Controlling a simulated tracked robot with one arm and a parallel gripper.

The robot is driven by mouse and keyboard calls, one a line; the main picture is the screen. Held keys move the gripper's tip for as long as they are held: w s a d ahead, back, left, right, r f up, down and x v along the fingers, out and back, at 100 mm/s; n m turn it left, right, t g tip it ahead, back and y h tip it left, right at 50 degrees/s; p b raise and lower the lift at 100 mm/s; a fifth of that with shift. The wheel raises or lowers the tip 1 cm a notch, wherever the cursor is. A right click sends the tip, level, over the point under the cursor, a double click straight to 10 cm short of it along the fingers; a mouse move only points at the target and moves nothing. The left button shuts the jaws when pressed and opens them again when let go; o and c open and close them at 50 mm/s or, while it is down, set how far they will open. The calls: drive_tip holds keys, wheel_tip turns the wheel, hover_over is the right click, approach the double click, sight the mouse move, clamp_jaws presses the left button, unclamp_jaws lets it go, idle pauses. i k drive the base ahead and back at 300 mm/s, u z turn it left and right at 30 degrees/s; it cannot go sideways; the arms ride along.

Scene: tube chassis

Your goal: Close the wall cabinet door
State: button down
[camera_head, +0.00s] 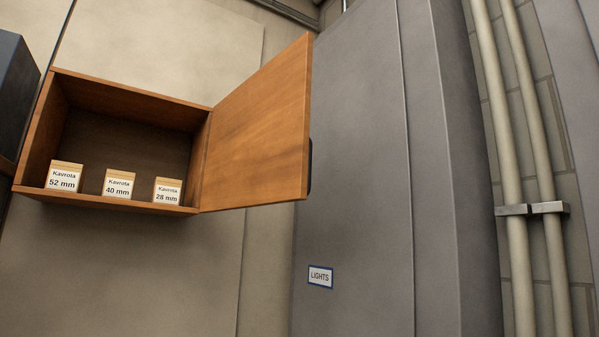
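The wooden wall cabinet (125,98) hangs on the pale wall at the left of the head view. Its door (258,130) is hinged on the cabinet's right side and stands wide open, swung out toward me. A dark handle (310,165) shows at the door's free edge, mostly hidden behind the door. My gripper is not in this view.
Three small wooden boxes (64,178) labelled Kavrota 52 mm, 40 mm and 28 mm stand inside the cabinet. A grey metal enclosure (360,150) with a LIGHTS sign (320,277) stands right of the door. Vertical pipes (515,230) run at the far right.

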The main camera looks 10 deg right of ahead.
sight(260, 152)
drive_tip(key=u, duration=0.05)
drive_tip(key=i, duration=1)
drive_tip(key=z, duration=0.05)
